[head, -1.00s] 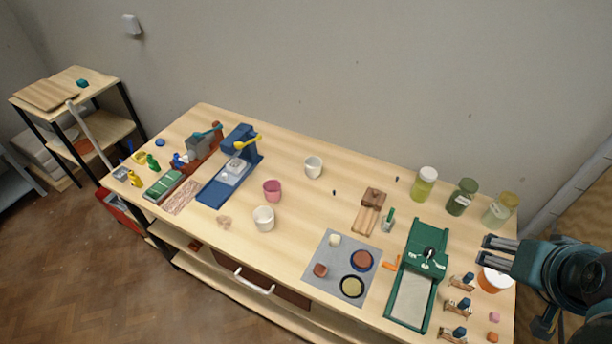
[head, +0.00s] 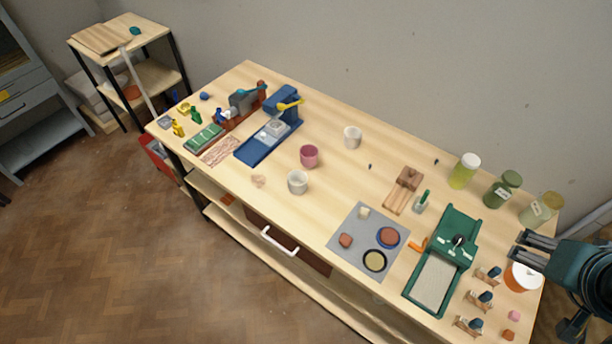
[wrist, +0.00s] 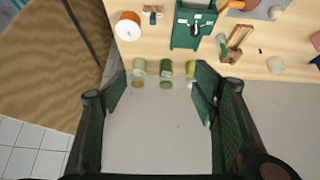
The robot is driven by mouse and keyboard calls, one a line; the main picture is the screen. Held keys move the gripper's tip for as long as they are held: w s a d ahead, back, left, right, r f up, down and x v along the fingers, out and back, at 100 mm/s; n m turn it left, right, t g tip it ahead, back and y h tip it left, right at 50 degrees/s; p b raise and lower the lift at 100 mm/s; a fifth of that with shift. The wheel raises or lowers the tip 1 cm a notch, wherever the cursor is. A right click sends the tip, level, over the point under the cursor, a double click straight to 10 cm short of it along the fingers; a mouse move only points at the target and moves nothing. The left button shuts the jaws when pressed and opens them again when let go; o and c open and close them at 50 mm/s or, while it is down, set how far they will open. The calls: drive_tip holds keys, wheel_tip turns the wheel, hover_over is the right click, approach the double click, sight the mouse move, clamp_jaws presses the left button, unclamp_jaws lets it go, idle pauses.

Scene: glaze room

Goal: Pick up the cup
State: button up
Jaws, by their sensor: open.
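Three cup-like vessels stand upright on the wooden table in the head view: a pink cup (head: 309,157), a white cup (head: 298,183) nearer the front edge, and another white cup (head: 353,138) further back. The frames do not show which one the task means. My gripper (head: 530,250) is at the far right of the table, well away from all three, above or beside a white and orange tub (head: 522,278). In the wrist view my gripper (wrist: 160,88) has its fingers wide apart with nothing between them.
Several lidded jars, including a yellow-green jar (head: 464,171), line the back right. A green machine (head: 447,255), grey mat (head: 345,243) and wooden block (head: 404,190) lie between my gripper and the cups. A blue press (head: 270,128) stands left of them.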

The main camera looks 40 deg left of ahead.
sight(290, 184)
drive_tip(key=w+a+f+n+h+b, duration=0.1)
drive_tip(key=w+a+f+n+b, duration=0.1)
drive_tip(key=w+a+n, duration=0.5)
drive_tip(key=w+a+f+n+h+b, duration=0.1)
drive_tip(key=w+a+f+n+b, duration=0.2)
drive_tip(key=w+a+n, duration=0.4)
drive_tip(key=w+a+f+n+t+h+b, duration=0.1)
drive_tip(key=w+a+f+n+b, duration=0.2)
drive_tip(key=a, duration=0.8)
drive_tip(key=w+a+f+n+h, duration=0.1)
drive_tip(key=w+a+f+n, duration=0.2)
drive_tip(key=a, duration=0.8)
drive_tip(key=s+a+f+n+t+b, duration=0.1)
drive_tip(key=s+a+f+n+b, duration=0.15)
drive_tip(key=a, duration=0.55)
drive_tip(key=s+a+f+n+t+b, duration=0.15)
drive_tip(key=a+f+n, duration=0.25)
drive_tip(key=a, duration=0.4)
drive_tip(key=s+a+f+n+t+b, duration=0.1)
drive_tip(key=s+a+f+n, duration=0.1)
drive_tip(key=s, duration=0.4)
drive_tip(key=s+a+f+n+t+b, duration=0.1)
drive_tip(key=s+a+f+n+b, duration=0.1)
drive_tip(key=s+a+f, duration=0.3)
drive_tip(key=s+a+f+n+t+y+b, duration=0.1)
drive_tip(key=s+a+f+n+t, duration=0.1)
drive_tip(key=s+a, duration=0.4)
drive_tip(key=shift+s+f+n+b, duration=0.3)
drive_tip(key=shift+s+f+n, duration=0.25)
drive_tip(key=shift+s+f, duration=0.6)
